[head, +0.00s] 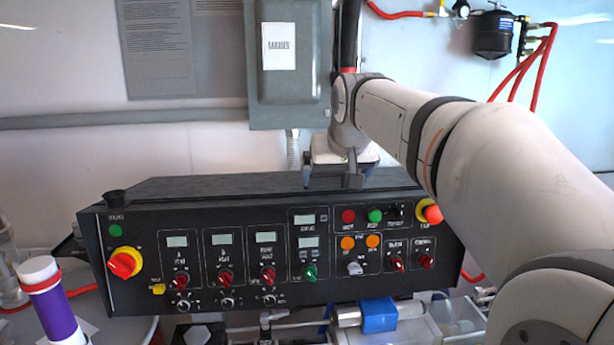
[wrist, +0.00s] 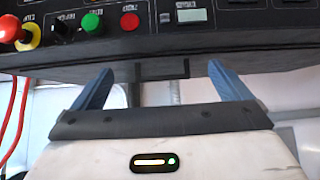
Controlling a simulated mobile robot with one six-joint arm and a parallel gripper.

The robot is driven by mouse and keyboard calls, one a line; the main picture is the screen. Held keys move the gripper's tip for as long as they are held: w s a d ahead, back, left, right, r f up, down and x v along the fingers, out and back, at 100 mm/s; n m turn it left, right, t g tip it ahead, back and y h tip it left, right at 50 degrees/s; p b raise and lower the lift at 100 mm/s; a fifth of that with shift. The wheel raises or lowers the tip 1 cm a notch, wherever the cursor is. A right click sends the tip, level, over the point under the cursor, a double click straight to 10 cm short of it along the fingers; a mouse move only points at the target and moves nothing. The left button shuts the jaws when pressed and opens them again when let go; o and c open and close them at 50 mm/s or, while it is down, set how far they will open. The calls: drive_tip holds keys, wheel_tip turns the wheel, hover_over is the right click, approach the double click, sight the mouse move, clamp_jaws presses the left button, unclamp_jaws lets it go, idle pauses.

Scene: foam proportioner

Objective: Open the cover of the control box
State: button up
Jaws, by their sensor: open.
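The control box (head: 140,290) is a wide black console with a front panel of knobs, buttons and small displays. Its dark top cover (head: 230,187) lies flat and looks closed. My gripper (head: 332,182) is over the back middle of the cover, pointing down, fingers apart. In the wrist view my gripper (wrist: 160,74) shows two bluish fingers spread apart with nothing held. A small dark rectangular tab (wrist: 162,69) at the box's edge shows between the fingertips. I cannot tell whether the fingers touch it. The box's panel (wrist: 190,40) appears upside down there.
A grey electrical enclosure (head: 290,60) with a conduit hangs on the wall behind my gripper. Red hoses (head: 525,65) and a black filter (head: 493,35) are at the upper right. A purple-and-white cylinder (head: 50,305) stands at the lower left. A red-and-yellow switch (head: 123,263) protrudes from the panel.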

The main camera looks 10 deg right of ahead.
drive_tip(key=shift+t, duration=0.5)
drive_tip(key=w+r, duration=0.1)
drive_tip(key=w, duration=0.1)
drive_tip(key=w+r, duration=0.2)
drive_tip(key=shift+w+r, duration=0.1)
drive_tip(key=shift+w, duration=0.15)
hover_over(326, 190)
wheel_tip(326, 190, down, 5)
drive_tip(key=shift+w+f+p, duration=0.1)
drive_tip(key=shift+p, duration=0.3)
